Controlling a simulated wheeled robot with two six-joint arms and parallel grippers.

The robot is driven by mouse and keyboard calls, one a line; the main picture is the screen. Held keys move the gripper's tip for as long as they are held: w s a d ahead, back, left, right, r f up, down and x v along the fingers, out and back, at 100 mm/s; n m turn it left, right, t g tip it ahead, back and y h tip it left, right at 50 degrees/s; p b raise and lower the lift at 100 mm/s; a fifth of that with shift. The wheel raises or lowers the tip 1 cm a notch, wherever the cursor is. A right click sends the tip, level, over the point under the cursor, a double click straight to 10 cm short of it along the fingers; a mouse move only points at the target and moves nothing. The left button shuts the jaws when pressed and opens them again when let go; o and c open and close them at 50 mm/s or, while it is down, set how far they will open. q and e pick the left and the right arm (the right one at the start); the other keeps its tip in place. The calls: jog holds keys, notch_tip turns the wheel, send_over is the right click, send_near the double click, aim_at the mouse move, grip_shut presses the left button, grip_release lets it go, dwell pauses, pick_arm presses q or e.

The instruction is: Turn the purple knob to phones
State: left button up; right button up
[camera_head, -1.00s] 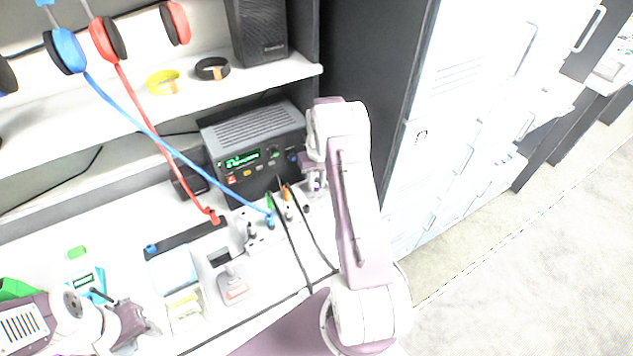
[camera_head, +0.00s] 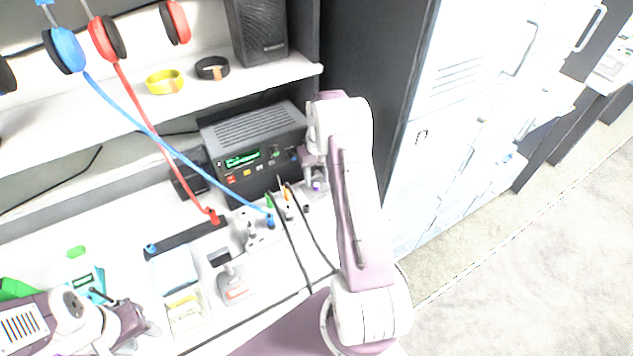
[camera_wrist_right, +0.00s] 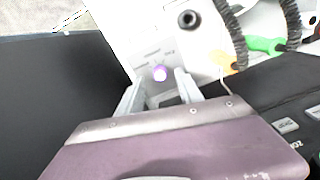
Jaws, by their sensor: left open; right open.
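The purple knob (camera_wrist_right: 160,72) shows in the right wrist view on a pale panel with small marks too fine to read. It also shows in the head view (camera_head: 316,186), on the white desk panel right of the dark radio. My right gripper (camera_wrist_right: 160,88) is open, its two fingers pointing at the panel on either side of the knob's line; contact is not visible. In the head view my right gripper (camera_head: 313,178) hangs over the knob and partly hides it. My left gripper (camera_head: 146,329) is open and empty at the lower left. The pointer's setting cannot be read.
The dark radio (camera_head: 250,150) stands just left of my right gripper. Plugs and black cables (camera_head: 290,235) run close by, with an orange plug (camera_wrist_right: 222,62) and a green plug (camera_wrist_right: 265,44) near the knob. White lockers (camera_head: 450,120) stand at the right.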

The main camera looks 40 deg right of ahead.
aim_at(317, 184)
notch_tip(317, 184, up, 7)
dwell(0.6)
jog(key=s+a+r+n, duration=0.15)
jog(key=a+r, duration=0.25)
jog(key=a, duration=0.4)
jog(key=s+a+r+n, duration=0.1)
jog(key=a+r+n, duration=0.15)
jog(key=a, duration=0.45)
jog(key=s+a+f, duration=0.3)
jog(key=s, duration=0.5)
jog(key=s+a+f+t, duration=0.1)
jog(key=s+a+f, duration=0.2)
jog(key=s, duration=0.5)
jog(key=shift+s+a+f+m, duration=0.2)
jog(key=shift+a+m, duration=0.1)
jog(key=shift+a, duration=0.1)
